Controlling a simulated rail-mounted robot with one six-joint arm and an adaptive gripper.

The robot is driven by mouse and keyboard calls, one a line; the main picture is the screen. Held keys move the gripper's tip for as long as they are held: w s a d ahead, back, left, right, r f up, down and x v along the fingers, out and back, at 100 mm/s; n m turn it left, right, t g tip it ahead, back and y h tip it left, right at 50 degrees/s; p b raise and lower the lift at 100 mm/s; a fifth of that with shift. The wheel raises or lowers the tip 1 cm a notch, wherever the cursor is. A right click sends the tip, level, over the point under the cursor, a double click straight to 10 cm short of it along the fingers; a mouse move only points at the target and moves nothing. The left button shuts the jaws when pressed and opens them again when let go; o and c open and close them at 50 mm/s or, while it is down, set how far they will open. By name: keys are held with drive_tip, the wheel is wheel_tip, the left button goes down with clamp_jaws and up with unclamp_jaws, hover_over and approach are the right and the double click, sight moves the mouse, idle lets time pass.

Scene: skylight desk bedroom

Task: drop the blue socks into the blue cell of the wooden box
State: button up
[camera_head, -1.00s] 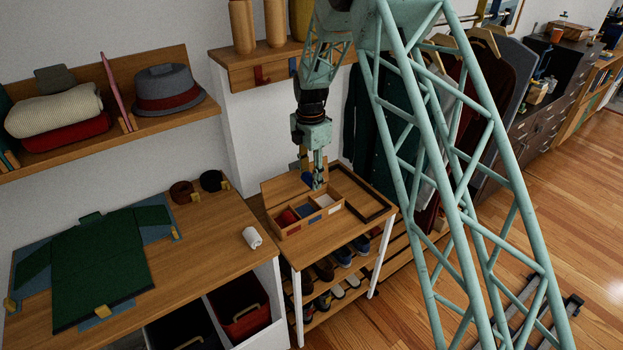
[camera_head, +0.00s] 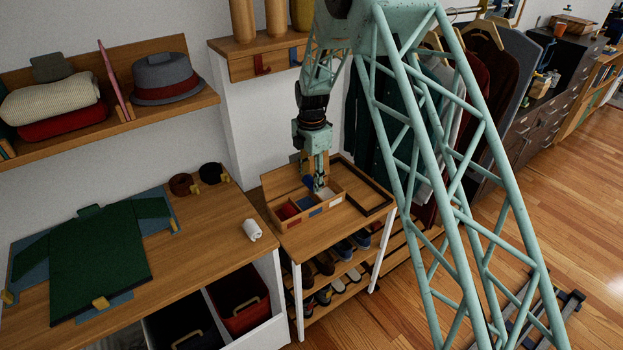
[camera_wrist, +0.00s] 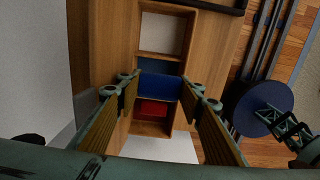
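The blue socks (camera_wrist: 158,88) show as a bright blue bundle between my two fingers in the wrist view. In the head view they show as a blue patch (camera_head: 308,183) at the fingertips. My gripper (camera_head: 318,187) points down and is closed on them, just over the wooden box (camera_head: 300,220). The box has a red cell (camera_head: 287,211), a blue cell (camera_head: 304,203) in the middle and a pale cell (camera_head: 326,193). In the wrist view, part of the dark blue cell (camera_wrist: 146,66) shows beyond the socks; the rest is hidden.
The box stands on a small wooden table above shoe shelves (camera_head: 325,270). A dark-framed tray (camera_head: 362,185) lies right of the box. On the desk to the left are a white roll (camera_head: 252,230) and a green garment (camera_head: 95,260). Hanging clothes (camera_head: 370,120) are behind my arm.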

sight(312, 178)
drive_tip(key=shift+f, duration=0.4)
drive_tip(key=o, duration=0.7)
drive_tip(key=shift+o, duration=0.2)
drive_tip(key=shift+r, duration=0.1)
wheel_tip(312, 178, up, 12)
idle(0.5)
idle(0.7)
